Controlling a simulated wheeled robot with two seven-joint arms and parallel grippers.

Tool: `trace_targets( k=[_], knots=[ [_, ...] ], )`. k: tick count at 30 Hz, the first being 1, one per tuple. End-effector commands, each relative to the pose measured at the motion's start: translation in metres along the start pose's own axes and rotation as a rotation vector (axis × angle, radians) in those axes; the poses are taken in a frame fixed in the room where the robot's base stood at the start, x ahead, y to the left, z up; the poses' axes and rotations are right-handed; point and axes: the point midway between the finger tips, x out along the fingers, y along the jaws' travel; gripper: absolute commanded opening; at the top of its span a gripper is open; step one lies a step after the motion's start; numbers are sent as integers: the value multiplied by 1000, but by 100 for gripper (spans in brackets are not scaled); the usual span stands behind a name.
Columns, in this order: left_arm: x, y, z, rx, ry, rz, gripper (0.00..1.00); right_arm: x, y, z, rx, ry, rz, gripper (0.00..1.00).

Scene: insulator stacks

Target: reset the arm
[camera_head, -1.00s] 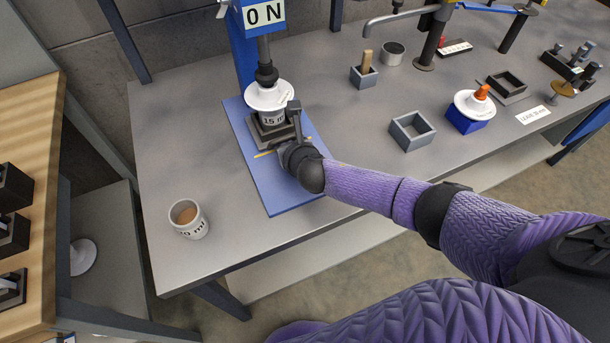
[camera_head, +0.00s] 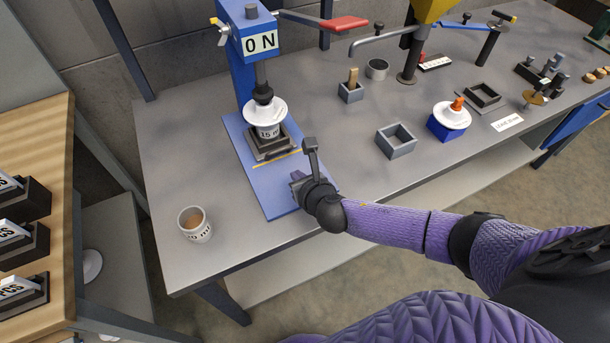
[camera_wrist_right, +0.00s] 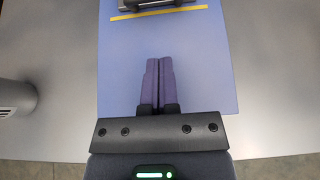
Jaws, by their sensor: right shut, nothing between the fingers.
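My right gripper (camera_head: 297,184) is over the front right part of the blue base plate (camera_head: 262,196) of the press. It is shut and empty, and its closed fingers (camera_wrist_right: 158,82) point toward the yellow line in the right wrist view. A white insulator stack (camera_head: 266,112) marked 15 stands in a dark square holder (camera_head: 268,149) under the press ram, apart from the gripper. The blue press head (camera_head: 250,40) reads 0 N. My left gripper is not in view.
A cup (camera_head: 195,226) with brown contents stands at the table's front left. A grey square frame (camera_head: 396,141) and a blue block with a white disc (camera_head: 449,118) stand to the right. The grey table (camera_head: 350,185) is bare beside the plate.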

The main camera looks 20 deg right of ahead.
Motion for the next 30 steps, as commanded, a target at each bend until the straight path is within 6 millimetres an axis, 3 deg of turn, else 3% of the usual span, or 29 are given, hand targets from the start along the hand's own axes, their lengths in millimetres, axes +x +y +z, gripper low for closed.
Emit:
trace_targets(
  k=[4,10,12,14,18,21,24,30],
  knots=[
    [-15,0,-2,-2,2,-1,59,-26,0,3,-1,1,1,0],
    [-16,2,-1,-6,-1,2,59,-34,0,0,1,0,0,0],
    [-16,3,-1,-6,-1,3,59,-37,6,-1,78,7,-3,0],
    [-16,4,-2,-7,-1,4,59,-48,19,-5,301,32,-24,0],
    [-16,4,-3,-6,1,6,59,-90,41,-18,1102,134,-178,0],
    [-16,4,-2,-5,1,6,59,-121,42,-29,1586,191,-340,0],
    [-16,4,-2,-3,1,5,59,-151,39,-40,1977,216,-520,0],
    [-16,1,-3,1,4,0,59,-210,28,-58,2556,174,-909,0]
  ],
)
